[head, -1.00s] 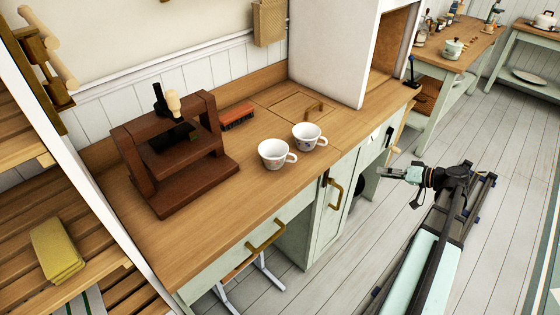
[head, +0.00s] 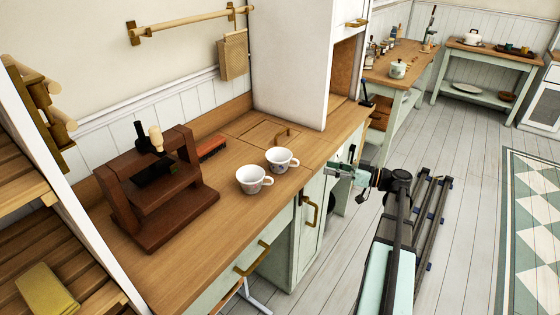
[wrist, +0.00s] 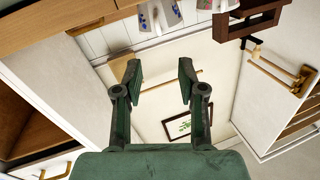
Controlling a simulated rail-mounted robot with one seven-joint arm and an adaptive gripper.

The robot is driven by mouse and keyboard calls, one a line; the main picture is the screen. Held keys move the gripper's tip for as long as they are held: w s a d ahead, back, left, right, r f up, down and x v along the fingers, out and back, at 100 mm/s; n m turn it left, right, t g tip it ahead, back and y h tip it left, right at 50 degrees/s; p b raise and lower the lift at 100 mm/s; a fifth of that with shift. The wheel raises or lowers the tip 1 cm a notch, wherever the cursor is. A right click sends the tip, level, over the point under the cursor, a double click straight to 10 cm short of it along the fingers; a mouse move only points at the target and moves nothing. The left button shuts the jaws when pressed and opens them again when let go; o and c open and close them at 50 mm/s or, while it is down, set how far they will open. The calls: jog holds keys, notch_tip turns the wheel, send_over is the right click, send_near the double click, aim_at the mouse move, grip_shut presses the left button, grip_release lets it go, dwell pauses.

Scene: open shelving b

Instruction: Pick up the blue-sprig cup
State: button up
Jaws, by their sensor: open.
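Two white cups stand upright on the wooden counter (head: 215,238). The blue-sprig cup appears to be the right one (head: 281,161) in the head view, though its pattern is too small to tell there. Blue sprigs show on the cup (wrist: 155,16) at the top of the wrist view. The other cup (head: 252,180) stands to its left, with faint reddish marks. My gripper (head: 331,168) is beside the counter's front edge, right of the cups and apart from them. In the wrist view, its fingers (wrist: 163,69) are spread with nothing between them.
A dark brown wooden press (head: 165,190) stands left of the cups. A red brush (head: 211,147) and a lidded panel with a handle (head: 270,130) lie behind them. A tall white cabinet (head: 290,65) rises behind right. The counter's front is mostly clear.

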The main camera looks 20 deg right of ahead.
jog(key=p, duration=0.2)
send_near(283, 163)
jog(key=w+d, duration=0.2)
jog(key=w, duration=0.1)
jog(key=p+x, duration=0.2)
jog(key=x, duration=0.2)
jog(key=shift+w+a+f, duration=0.15)
jog(key=shift+w+a, duration=0.15)
grip_shut()
